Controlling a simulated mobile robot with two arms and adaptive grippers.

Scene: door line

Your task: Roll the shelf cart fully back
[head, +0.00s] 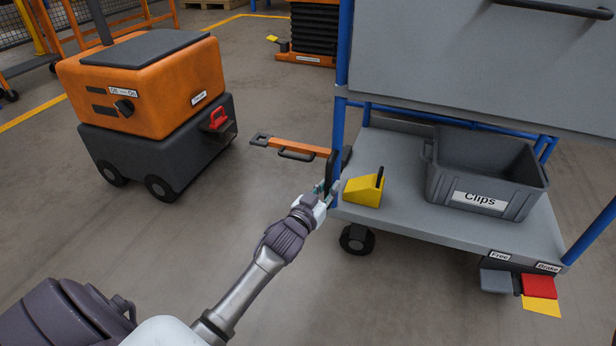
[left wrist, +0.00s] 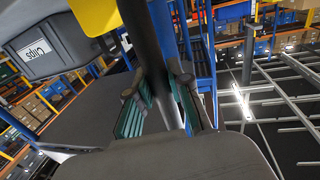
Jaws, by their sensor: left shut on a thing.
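The shelf cart (head: 400,225) stands at the right in the head view, with blue posts and a grey lower shelf. My left gripper (head: 326,190) is at its near left corner, shut on a dark upright bar (head: 331,166) beside the blue post. In the left wrist view, the bar (left wrist: 143,35) runs between the green-padded fingers of my gripper (left wrist: 160,100). An orange tow bar (head: 300,146) sticks out left from the cart. A grey pedal (head: 497,281) sits under "Free" and a red pedal (head: 539,286) under "Brake". My right gripper is not in view.
A grey "Clips" bin (head: 480,180) and a yellow wedge-shaped block (head: 363,190) are on the lower shelf. An orange and black tug (head: 150,100) stands left. An orange lift (head: 312,30) is behind.

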